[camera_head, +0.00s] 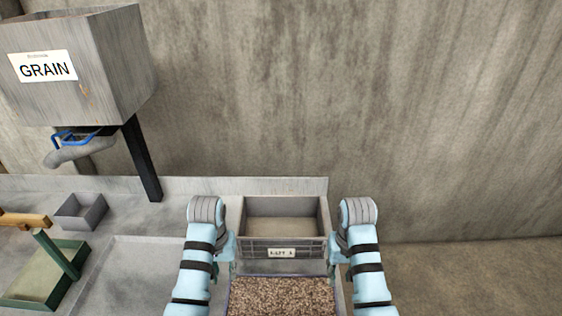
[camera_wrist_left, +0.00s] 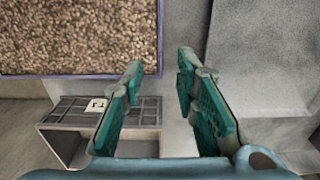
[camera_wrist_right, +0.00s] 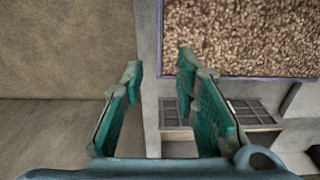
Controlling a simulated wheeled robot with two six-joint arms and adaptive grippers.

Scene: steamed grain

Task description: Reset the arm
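My left gripper (camera_wrist_left: 158,95) is open and empty in the left wrist view, its teal pads apart. My right gripper (camera_wrist_right: 157,95) is open and empty in the right wrist view. In the head view both arms reach forward, one on each side of a grey box labelled LOT 1 (camera_head: 281,252), and their fingers are mostly hidden there. The box shows also in the left wrist view (camera_wrist_left: 75,115) and the right wrist view (camera_wrist_right: 250,112). A tray of brown grain (camera_head: 282,294) lies in front of the box, between my forearms.
A grain hopper (camera_head: 110,60) with a blue-handled spout (camera_head: 80,148) stands at the back left. A small grey bin (camera_head: 80,212), a green tray (camera_head: 30,285) and a wooden piece (camera_head: 22,219) sit at the left. A concrete wall (camera_head: 400,110) rises behind; the floor at right is clear.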

